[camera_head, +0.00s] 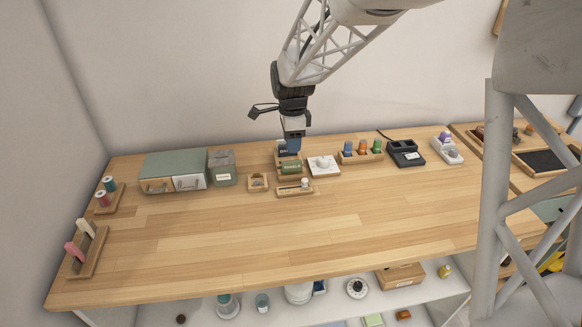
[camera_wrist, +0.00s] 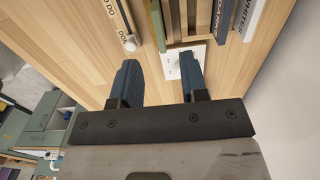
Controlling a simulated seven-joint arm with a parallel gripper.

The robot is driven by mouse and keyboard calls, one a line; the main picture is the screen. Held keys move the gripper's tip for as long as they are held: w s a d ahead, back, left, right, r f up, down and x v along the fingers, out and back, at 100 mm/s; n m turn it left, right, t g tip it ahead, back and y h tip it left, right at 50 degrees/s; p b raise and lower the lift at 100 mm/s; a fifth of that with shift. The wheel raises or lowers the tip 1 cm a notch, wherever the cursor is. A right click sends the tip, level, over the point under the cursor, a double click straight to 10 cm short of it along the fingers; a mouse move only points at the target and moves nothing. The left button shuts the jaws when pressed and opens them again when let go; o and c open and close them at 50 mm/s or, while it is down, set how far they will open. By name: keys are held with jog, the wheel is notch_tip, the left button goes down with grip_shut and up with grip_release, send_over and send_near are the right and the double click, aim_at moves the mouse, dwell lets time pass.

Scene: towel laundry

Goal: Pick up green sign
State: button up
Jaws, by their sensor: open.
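The green sign (camera_head: 291,168) stands in a wooden holder near the back of the table, with small light lettering on its front. In the wrist view the green sign (camera_wrist: 158,25) shows edge-on as a thin strip, beyond the fingertips and roughly in line with the gap between them. My gripper (camera_head: 292,148) points down just above and behind the sign in the head view. Whether a finger touches the holder cannot be told.
A lettered sign in a front holder (camera_head: 295,190) is close by; a dark sign (camera_wrist: 222,18) and a white one (camera_wrist: 249,18) stand beside the green one. A white dish (camera_head: 323,166), spool rack (camera_head: 361,156) and grey-green box (camera_head: 222,168) flank the area. The front tabletop (camera_head: 260,240) is clear.

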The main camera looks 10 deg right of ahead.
aim_at(292, 162)
jog(key=shift+f, duration=0.1)
jog(key=shift+f, duration=1.15)
jog(key=shift+f, duration=2.65)
grip_shut()
